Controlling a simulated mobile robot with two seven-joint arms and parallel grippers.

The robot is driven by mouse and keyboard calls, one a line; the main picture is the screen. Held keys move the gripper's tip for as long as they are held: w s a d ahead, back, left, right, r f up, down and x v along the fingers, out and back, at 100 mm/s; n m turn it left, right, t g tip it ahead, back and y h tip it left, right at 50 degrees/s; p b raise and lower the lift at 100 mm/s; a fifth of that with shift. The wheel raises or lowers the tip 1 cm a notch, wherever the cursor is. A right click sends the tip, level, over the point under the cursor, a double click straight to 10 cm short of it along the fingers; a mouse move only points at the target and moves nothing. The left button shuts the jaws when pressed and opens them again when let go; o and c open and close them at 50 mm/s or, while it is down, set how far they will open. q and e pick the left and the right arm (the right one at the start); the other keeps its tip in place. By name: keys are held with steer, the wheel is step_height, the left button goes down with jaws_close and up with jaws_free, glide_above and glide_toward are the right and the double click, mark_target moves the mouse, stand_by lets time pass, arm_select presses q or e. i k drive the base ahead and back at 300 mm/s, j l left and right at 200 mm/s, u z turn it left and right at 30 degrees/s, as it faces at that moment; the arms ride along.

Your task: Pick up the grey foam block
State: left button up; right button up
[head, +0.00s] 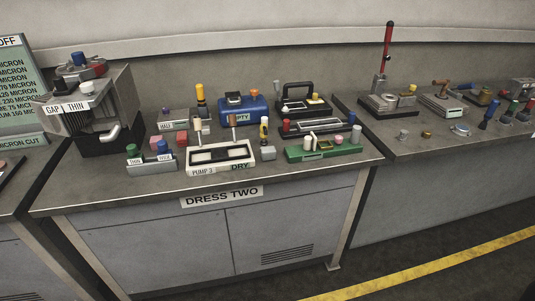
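A small grey block (268,153), which looks like the grey foam block, sits on the middle workbench (110,188). Neither of my grippers is in the head view.
A blue box (240,108), a black-handled carrier (300,106) and several tools stand behind the block. A grey holder with green and blue knobs (150,165) is at the left. A grey machine (100,115) fills the back left corner. The bench's front strip is clear.

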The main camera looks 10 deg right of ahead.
mark_target(268, 153)
steer(key=i+l+u, duration=0.1)
steer(key=l, duration=0.4)
steer(key=i+l+u, duration=0.1)
steer(key=i+l, duration=0.15)
steer(key=l, duration=0.3)
steer(key=i+l+u, duration=0.1)
steer(key=l, duration=0.4)
steer(key=i+l+u, duration=0.15)
steer(key=l, duration=0.4)
steer(key=i+l+u, duration=0.1)
steer(key=l, duration=0.45)
steer(key=i+l+u, duration=0.1)
steer(key=l, duration=0.45)
